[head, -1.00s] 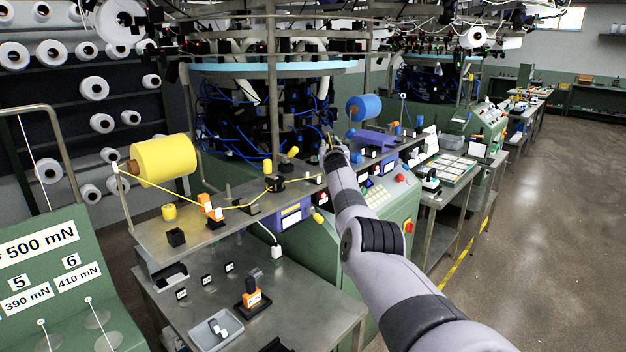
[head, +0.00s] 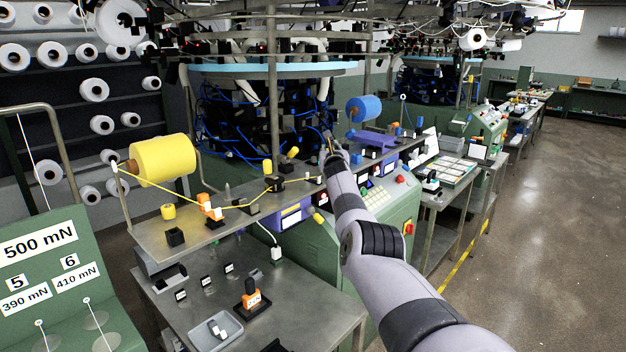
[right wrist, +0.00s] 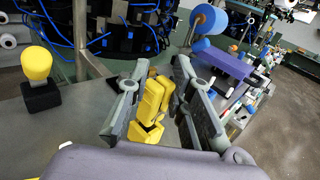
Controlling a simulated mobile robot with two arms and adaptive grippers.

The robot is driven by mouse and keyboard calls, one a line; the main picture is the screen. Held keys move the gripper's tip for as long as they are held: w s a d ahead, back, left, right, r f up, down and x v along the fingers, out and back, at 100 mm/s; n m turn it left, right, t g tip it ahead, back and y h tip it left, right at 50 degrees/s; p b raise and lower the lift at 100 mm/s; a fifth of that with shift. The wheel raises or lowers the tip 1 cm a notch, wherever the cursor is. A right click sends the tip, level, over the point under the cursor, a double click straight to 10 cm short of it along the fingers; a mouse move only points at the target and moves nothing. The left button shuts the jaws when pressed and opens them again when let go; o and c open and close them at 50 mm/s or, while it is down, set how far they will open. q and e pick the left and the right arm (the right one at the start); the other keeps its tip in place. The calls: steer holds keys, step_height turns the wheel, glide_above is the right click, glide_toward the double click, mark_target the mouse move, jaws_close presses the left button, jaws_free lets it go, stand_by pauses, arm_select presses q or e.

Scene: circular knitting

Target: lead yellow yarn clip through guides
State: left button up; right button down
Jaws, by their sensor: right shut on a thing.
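My right gripper (right wrist: 160,78) is shut on the yellow yarn clip (right wrist: 150,104), which sits between its two fingers in the right wrist view. In the head view my right gripper (head: 328,146) is small, above the machine's shelf, and the clip cannot be made out there. The yellow yarn (head: 233,206) runs from the large yellow spool (head: 163,160) past an orange device (head: 209,207) and a black guide (head: 275,184), then on to the right towards my arm. My left gripper is not in view.
A yellow knob on a black block (right wrist: 40,96) stands left of my gripper in the wrist view. A blue spool (head: 364,108) and a purple unit (head: 373,140) are to the right. The lower table (head: 285,300) holds a grey tray (head: 214,332) and small parts.

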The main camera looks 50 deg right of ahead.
steer(key=c, duration=1.3)
jaws_free()
steer(key=shift+c, duration=0.2)
steer(key=shift+r, duration=0.9)
step_height(320, 180, up, 8)
steer(key=shift+r, duration=0.1)
